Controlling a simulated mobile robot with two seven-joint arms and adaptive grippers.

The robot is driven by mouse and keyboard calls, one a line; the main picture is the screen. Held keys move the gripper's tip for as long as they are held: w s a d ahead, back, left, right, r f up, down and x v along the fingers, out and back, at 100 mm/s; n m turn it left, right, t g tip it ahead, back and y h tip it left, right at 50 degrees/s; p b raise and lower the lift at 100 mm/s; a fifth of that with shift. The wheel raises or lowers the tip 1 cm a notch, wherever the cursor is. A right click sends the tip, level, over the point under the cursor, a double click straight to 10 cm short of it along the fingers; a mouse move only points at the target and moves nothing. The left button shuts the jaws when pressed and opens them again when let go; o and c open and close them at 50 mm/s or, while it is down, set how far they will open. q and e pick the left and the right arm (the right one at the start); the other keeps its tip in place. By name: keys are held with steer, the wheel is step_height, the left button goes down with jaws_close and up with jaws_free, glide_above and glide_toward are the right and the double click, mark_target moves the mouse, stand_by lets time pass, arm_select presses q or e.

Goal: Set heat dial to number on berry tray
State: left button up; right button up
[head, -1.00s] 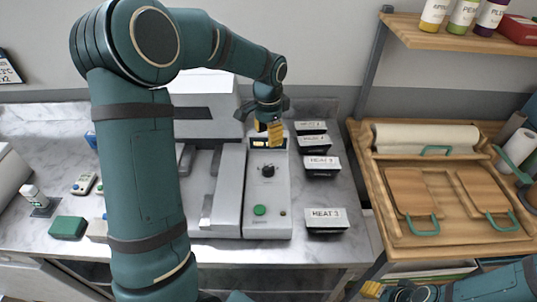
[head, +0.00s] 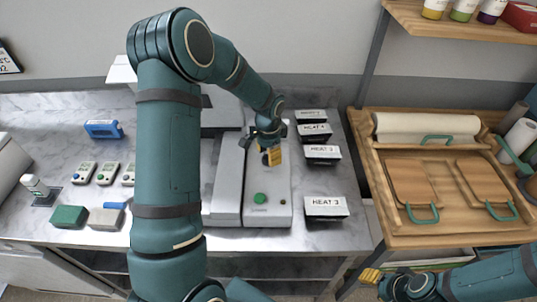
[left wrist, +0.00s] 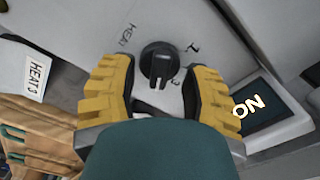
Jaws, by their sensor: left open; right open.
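In the head view this gripper (head: 268,157) hides most of the dial. Several black trays with white HEAT labels stand right of the machine. My right gripper (head: 371,276) is open and empty at the bottom.
A wooden board station (head: 440,235) stands at the right. A green block (head: 69,217) and small devices lie on the marble counter at the left.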

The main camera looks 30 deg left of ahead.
arm_select(q)
steer(key=shift+f, duration=0.15)
jaws_close()
stand_by(0.4)
steer(key=n+b, duration=0.2)
steer(key=n, duration=0.1)
steer(key=shift+f+n, duration=0.15)
steer(key=shift+n, duration=0.15)
steer(key=shift+s+n+b, duration=0.1)
steer(key=shift+n+b, duration=0.45)
steer(key=shift+n, duration=1.55)
jaws_free()
